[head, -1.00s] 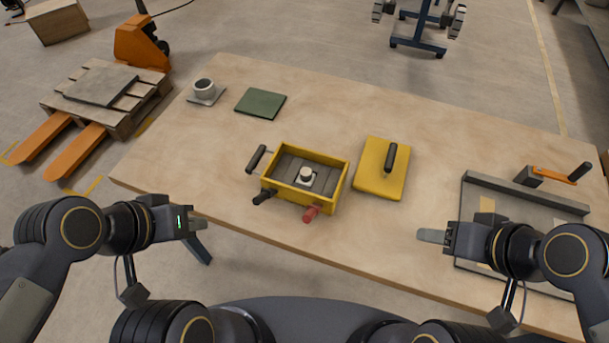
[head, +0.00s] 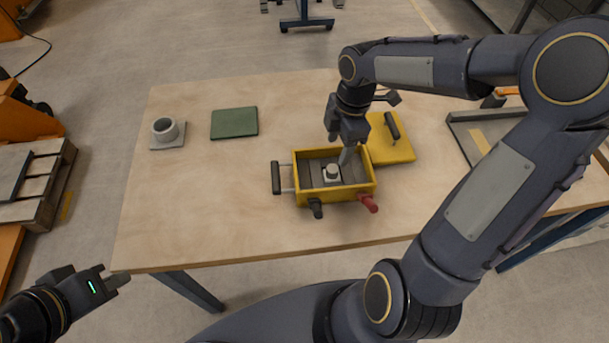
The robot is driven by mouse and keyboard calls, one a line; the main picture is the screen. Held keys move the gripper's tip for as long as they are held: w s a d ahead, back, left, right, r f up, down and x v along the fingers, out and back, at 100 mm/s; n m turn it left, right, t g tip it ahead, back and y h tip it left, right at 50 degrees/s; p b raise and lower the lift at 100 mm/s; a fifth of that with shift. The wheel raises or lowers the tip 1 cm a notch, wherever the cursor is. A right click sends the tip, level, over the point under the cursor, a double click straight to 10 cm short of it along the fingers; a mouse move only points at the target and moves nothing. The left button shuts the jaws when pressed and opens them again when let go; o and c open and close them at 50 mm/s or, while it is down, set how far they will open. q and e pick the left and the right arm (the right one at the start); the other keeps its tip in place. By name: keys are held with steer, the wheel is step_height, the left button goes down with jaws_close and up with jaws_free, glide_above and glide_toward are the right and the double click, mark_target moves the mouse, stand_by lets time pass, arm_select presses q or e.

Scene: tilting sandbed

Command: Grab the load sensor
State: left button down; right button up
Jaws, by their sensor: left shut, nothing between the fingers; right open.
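The load sensor (head: 332,173), a small pale block with a round top, sits on the floor of the yellow box (head: 337,197). The box is open at the top and stands on the table. My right gripper (head: 345,156) points down over the box, its fingertips close to the sensor's upper right. It is open, and I cannot tell whether the fingers touch the sensor. My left gripper (head: 117,281) is shut and empty, off the table's front left corner.
A yellow lid (head: 392,147) with a black handle lies right of the box, partly behind my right arm. A green pad (head: 234,123) and a grey cup-like part on a plate (head: 167,132) lie at the back left. Black and red handles stick out from the box.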

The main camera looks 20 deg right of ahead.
mark_target(333, 168)
steer(key=shift+w+a+f, duration=0.2)
steer(key=shift+f, duration=0.15)
step_height(333, 168, down, 7)
steer(key=shift+s+a+f, duration=0.1)
steer(key=shift+f, duration=0.1)
steer(key=c, duration=1.1)
